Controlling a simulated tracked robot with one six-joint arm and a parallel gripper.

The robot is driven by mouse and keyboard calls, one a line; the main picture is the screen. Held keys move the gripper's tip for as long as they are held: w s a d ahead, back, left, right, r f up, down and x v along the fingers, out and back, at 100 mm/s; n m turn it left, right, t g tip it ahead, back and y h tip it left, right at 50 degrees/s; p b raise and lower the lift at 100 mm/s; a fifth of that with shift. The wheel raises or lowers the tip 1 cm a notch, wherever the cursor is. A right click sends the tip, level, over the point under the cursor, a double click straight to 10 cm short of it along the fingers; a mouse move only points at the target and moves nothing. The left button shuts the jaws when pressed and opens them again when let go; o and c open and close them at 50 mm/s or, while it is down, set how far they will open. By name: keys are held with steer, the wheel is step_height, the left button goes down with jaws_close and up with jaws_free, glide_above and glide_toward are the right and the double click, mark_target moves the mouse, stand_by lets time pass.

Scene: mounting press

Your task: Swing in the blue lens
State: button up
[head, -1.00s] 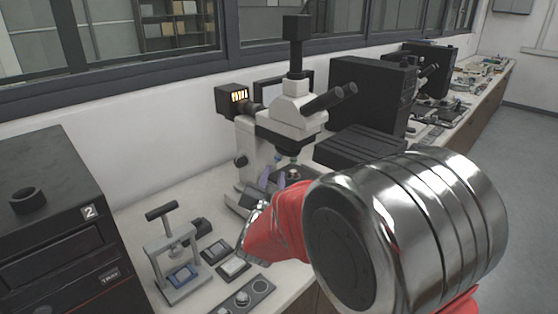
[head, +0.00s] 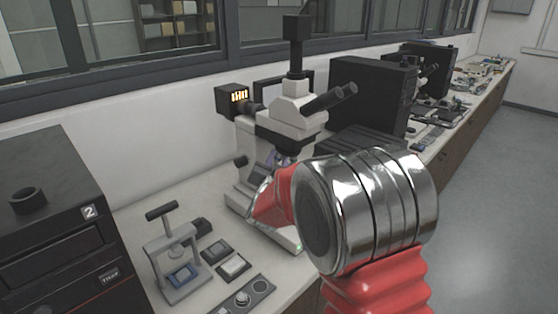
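The white microscope (head: 285,122) stands on the bench in the middle, with black eyepieces pointing right and a black camera on top. Under its head, a small bluish-purple patch (head: 279,159) shows near the nosepiece. I cannot tell whether it is the blue lens or part of my gripper. The lens turret and stage are mostly hidden by my red and silver wrist. My gripper (head: 262,190) reaches in at the front of the microscope, below the nosepiece. Its fingertips are not clear, so I cannot tell whether they touch anything.
A small hand press (head: 172,250) with a blue piece in it stands to the left, beside small dark trays (head: 216,252) and a control strip (head: 246,298). A black machine marked 2 (head: 45,215) is at far left. A black box (head: 370,95) stands behind right.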

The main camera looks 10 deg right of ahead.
steer(key=shift+c, duration=0.5)
jaws_close()
steer(key=shift+d, duration=0.2)
steer(key=shift+a, duration=0.15)
steer(key=shift+y, duration=0.3)
